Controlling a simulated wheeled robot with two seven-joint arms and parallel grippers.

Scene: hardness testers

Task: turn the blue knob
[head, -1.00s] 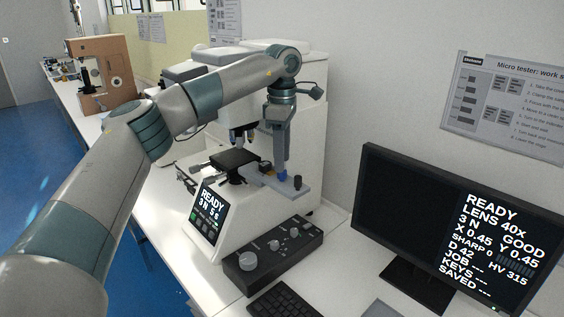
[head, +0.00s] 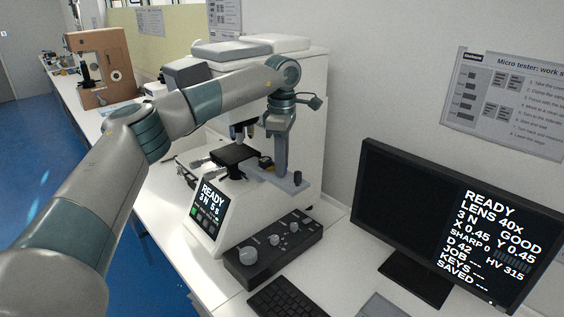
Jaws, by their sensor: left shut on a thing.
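A white hardness tester (head: 300,90) stands on the bench, with a dark specimen stage (head: 235,154) under its lenses. My left gripper (head: 281,168) points down at the stage's grey side arm, right of the stage. It is shut on the blue knob, which its fingers now hide almost wholly. The tester's front screen (head: 210,205) reads READY, 3 N, 5 s. My right gripper is not in view.
A dark control box (head: 273,250) with grey knobs lies in front of the tester, beside a keyboard (head: 285,298). A monitor (head: 460,228) reading LENS 40x, GOOD, HV 315 stands at the right. A brown machine (head: 103,68) stands far left.

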